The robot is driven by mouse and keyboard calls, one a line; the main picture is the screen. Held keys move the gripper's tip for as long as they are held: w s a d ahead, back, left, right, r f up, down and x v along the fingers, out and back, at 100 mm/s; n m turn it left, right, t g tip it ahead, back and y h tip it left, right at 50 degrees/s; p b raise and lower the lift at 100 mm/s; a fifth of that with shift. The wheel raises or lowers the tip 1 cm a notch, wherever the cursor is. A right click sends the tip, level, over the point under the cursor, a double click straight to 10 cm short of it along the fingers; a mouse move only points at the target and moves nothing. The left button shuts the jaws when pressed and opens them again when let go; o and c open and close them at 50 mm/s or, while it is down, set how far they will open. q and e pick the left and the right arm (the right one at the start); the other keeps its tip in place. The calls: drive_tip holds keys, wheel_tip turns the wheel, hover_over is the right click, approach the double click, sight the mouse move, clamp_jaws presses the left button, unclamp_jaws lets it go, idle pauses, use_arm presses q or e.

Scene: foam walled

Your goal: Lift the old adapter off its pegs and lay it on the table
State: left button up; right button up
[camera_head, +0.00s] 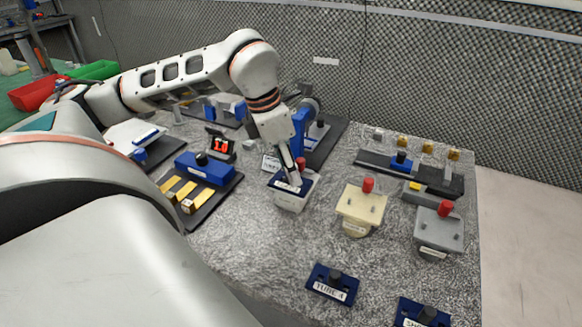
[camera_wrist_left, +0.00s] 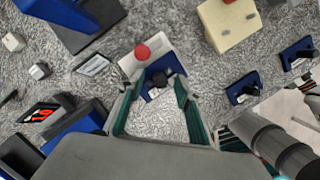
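The old adapter is a dark blue plate with a black knob and a pale label, seated on a white block with a red knob (camera_head: 292,200). It shows in the wrist view (camera_wrist_left: 149,92), with the white block (camera_wrist_left: 136,62) just behind it. The pegs are hidden. My left gripper (camera_head: 290,180) reaches down over the adapter. In the wrist view its two teal-lined fingers (camera_wrist_left: 159,85) stand apart, one on each side of the black knob, with gaps visible.
A cream block (camera_head: 362,208) and a grey block (camera_head: 439,232) with red knobs stand to the right. Two dark blue plates, one labelled TUBE A (camera_head: 332,284), lie at the front. A blue fixture (camera_head: 204,168) stands left. Speckled table is clear between them.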

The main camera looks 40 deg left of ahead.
use_arm(q)
clamp_jaws()
drive_tip(key=shift+r, duration=0.15)
wheel_tip(320, 180, up, 20)
drive_tip(key=p, duration=0.5)
